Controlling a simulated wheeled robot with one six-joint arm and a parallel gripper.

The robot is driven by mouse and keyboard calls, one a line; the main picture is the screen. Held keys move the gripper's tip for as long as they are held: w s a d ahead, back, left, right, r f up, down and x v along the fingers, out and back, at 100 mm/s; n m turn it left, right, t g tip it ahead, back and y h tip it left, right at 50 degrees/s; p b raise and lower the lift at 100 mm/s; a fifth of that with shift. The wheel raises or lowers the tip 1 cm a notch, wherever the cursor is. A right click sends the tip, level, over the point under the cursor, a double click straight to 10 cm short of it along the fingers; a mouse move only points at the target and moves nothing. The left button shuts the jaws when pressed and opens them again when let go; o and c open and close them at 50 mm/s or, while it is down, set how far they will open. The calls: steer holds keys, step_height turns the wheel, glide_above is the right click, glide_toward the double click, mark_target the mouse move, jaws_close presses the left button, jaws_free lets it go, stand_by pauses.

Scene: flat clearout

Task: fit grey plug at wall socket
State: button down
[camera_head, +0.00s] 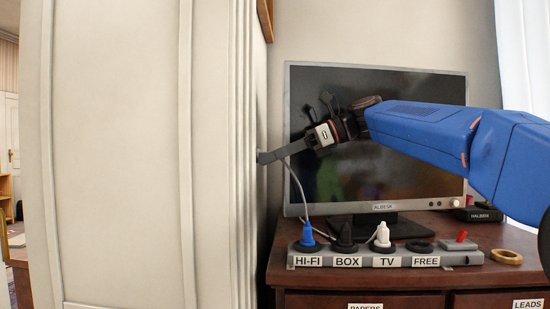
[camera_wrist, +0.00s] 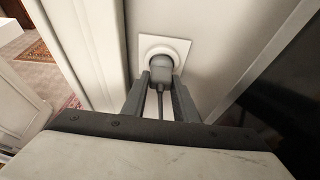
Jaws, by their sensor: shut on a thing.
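The wall socket (camera_wrist: 182,46) is a white square plate with a round recess, at the top middle of the wrist view. The grey plug (camera_wrist: 160,64) is at this recess, its front end over or inside it; I cannot tell how deep it sits. My gripper (camera_wrist: 161,78) is shut on the plug, one grey finger on each side, and a grey cable runs back between the fingers. In the head view my gripper (camera_head: 264,157) reaches left to the white panel's edge. The socket and most of the plug are hidden there.
A power strip (camera_head: 398,260) with blue, black and white plugs lies on the brown desk (camera_head: 280,270). A monitor (camera_head: 292,110) stands behind my arm. A tall white panel (camera_head: 140,150) fills the left. A wooden ring (camera_head: 506,257) lies at right.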

steer(key=shift+a, duration=0.55)
steer(key=c, duration=1.3)
jaws_free()
steer(key=shift+c, duration=0.2)
steer(key=shift+d, duration=0.1)
steer(key=v, duration=1.7)
steer(key=shift+d, duration=0.15)
